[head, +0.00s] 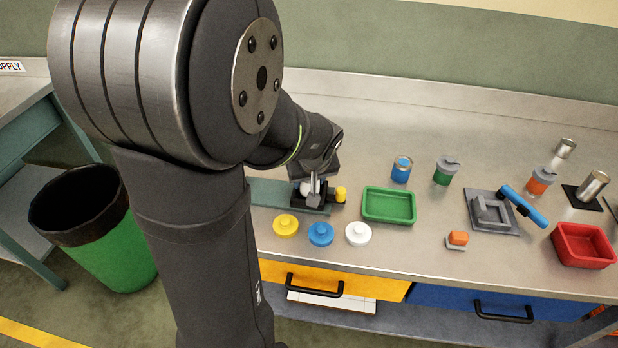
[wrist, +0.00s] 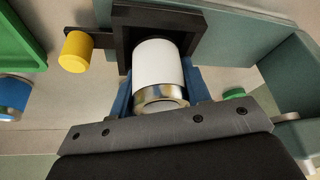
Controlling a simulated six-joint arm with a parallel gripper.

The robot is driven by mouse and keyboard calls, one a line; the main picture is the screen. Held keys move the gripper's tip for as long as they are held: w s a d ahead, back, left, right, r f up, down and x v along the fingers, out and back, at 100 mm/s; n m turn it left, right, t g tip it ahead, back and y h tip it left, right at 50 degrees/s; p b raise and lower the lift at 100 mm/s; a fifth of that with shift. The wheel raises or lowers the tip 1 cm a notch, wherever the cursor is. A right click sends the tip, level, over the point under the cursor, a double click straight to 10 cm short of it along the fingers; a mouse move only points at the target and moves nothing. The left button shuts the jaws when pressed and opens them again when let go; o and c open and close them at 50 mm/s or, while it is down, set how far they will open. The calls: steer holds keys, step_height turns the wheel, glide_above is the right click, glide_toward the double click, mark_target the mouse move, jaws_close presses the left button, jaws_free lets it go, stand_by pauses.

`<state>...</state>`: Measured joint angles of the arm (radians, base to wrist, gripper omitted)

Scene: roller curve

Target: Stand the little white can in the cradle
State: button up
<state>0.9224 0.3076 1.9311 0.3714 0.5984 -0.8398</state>
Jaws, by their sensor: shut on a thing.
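The little white can (wrist: 158,62) has a white body and a bare metal end turned toward my wrist. My gripper (wrist: 160,88) has its blue fingers on both sides of the can and is shut on it. The black square cradle (wrist: 122,38) lies at the can's far end, with a yellow knob (wrist: 76,50) on an arm at its side. The can overlaps the cradle's opening; how deep it sits is hidden. In the head view, my gripper (head: 313,188) is down at the cradle (head: 325,193), partly hiding the can (head: 306,187).
A green tray (head: 389,219) stands just right of the cradle. Yellow (head: 285,226), blue (head: 320,234) and white (head: 358,234) knobbed discs lie in front. A blue can (head: 401,170), other cans, a grey fixture (head: 490,226) and a red tray (head: 583,262) are farther right.

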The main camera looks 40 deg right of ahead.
steer(key=shift+s+a+f, duration=0.1)
steer(key=shift+s+f, duration=0.05)
steer(key=shift+f, duration=0.3)
steer(key=shift+s+a+f, duration=0.1)
steer(key=shift+f, duration=0.3)
stand_by(0.7)
steer(key=o, duration=1.6)
steer(key=shift+w+f, duration=0.1)
steer(key=shift+w+d+r, duration=0.15)
steer(key=shift+r, duration=4.55)
steer(key=shift+f, duration=3.8)
